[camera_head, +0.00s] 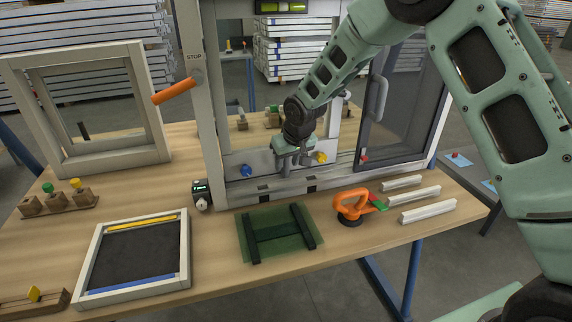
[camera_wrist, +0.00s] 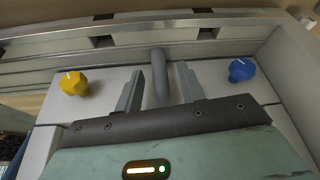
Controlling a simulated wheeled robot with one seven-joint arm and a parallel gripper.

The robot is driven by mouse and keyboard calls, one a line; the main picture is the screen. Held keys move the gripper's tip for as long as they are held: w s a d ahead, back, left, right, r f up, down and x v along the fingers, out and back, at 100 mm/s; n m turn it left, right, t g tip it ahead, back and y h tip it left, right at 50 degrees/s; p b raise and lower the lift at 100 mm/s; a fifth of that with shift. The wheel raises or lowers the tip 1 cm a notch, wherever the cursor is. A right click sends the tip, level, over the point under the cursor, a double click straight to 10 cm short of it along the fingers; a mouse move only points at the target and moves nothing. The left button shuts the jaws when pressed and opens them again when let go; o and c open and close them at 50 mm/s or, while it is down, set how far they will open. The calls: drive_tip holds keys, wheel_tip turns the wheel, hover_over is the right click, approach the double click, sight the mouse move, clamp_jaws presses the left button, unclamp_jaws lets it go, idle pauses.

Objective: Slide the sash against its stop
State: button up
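A dark-framed glazed sash (camera_head: 402,110) stands at the right of the upright grey window frame (camera_head: 207,110). A vertical grey handle (camera_head: 377,98) is on its left side. The word STOP is on the frame's left post. My gripper (camera_head: 293,160) is low in the frame's opening, left of this dark sash, at a pale panel with a blue knob (camera_head: 246,170) and a yellow knob (camera_head: 321,157). In the wrist view, my gripper (camera_wrist: 159,82) is open, its fingers on either side of a grey bar (camera_wrist: 160,72), with gaps showing. Whether that bar belongs to a sliding sash is unclear.
An orange lever (camera_head: 174,91) sticks out from the left post. On the wooden bench lie a small dark device (camera_head: 201,194), a green glass piece (camera_head: 279,238), an orange suction lifter (camera_head: 351,206), white strips (camera_head: 415,195) and a framed tray (camera_head: 186,250). A spare frame (camera_head: 152,105) stands left.

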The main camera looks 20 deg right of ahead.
drive_tip(key=shift+x, duration=1.25)
clamp_jaws()
drive_tip(key=d+p, duration=0.1)
drive_tip(key=d, duration=0.8)
drive_tip(key=shift+p, duration=0.3)
unclamp_jaws()
drive_tip(key=shift+r, duration=0.1)
drive_tip(key=b+v, duration=0.1)
drive_tip(key=v, duration=1.6)
drive_tip(key=shift+s+r, duration=0.1)
drive_tip(key=shift+s, duration=0.05)
